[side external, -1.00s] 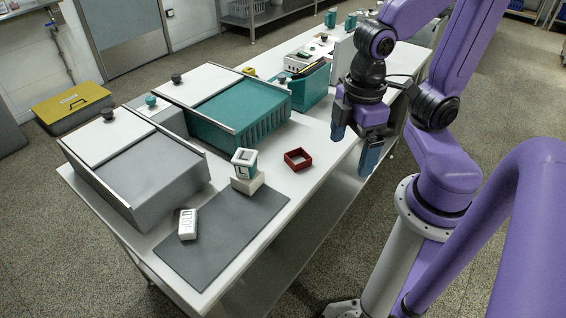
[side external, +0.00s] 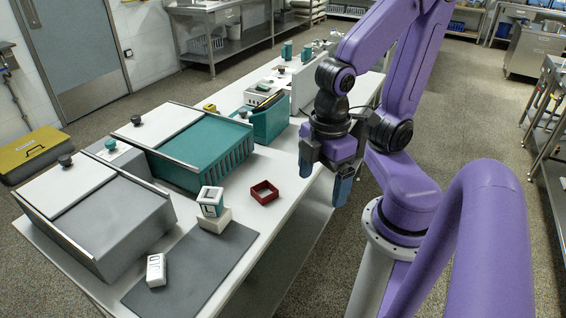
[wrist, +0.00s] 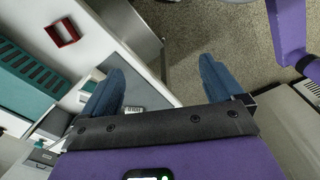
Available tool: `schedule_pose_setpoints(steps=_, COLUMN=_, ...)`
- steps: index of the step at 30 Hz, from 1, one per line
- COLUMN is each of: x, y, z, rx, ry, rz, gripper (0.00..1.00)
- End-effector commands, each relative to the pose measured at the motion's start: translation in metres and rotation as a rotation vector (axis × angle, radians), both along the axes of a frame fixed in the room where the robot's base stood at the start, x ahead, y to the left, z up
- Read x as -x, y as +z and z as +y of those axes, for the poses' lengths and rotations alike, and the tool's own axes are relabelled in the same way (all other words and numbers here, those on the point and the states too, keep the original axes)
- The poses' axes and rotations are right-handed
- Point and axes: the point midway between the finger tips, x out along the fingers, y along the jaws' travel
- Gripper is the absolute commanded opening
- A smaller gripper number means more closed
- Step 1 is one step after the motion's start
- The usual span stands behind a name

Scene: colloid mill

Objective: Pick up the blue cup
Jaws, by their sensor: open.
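No cup is plainly blue. Two small blue-green, cup-like things, a left one (side external: 287,50) and a right one (side external: 306,53), stand at the far end of the white table in the side view; they are too small to tell exactly. My gripper (side external: 324,174) hangs above the table's right edge, nearer the camera than these two and well apart from them. Its two blue fingers are spread with nothing between them. In the wrist view my gripper (wrist: 162,70) is also open and empty, and no cup can be made out there.
A red square frame (side external: 263,192) lies on the table (side external: 277,218), left of my gripper. A teal-and-white cube (side external: 210,200) sits on a white block. Nearby are a grey mat (side external: 195,272), a white block (side external: 156,270), a teal ribbed box (side external: 205,160) and a teal bin (side external: 272,122).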

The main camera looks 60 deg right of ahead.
Motion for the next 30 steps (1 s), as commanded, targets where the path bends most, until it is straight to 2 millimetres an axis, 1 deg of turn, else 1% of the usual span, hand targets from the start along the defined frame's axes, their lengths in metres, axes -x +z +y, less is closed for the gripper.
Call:
schedule_pose_setpoints(steps=2, x=0.0, y=0.003, z=0.0, rx=-0.001, ry=0.0, rz=0.0, gripper=0.94)
schedule_pose_setpoints(steps=5, x=-0.001, y=0.013, z=0.001, rx=-0.005, ry=0.0, rz=-0.003, gripper=0.94)
schedule_pose_setpoints(steps=11, x=-0.001, y=0.053, z=0.001, rx=-0.008, ry=0.001, rz=-0.004, gripper=0.94)
schedule_pose_setpoints(steps=17, x=-0.041, y=0.046, z=-0.014, rx=0.142, ry=-0.017, rz=-0.044, gripper=0.94)
schedule_pose_setpoints(steps=23, x=-0.09, y=0.043, z=-0.039, rx=0.325, ry=-0.028, rz=-0.071, gripper=0.94)
schedule_pose_setpoints(steps=26, x=-0.119, y=0.043, z=-0.059, rx=0.449, ry=-0.034, rz=-0.069, gripper=0.94)
schedule_pose_setpoints(steps=30, x=-0.159, y=0.044, z=-0.094, rx=0.634, ry=-0.039, rz=-0.038, gripper=0.94)
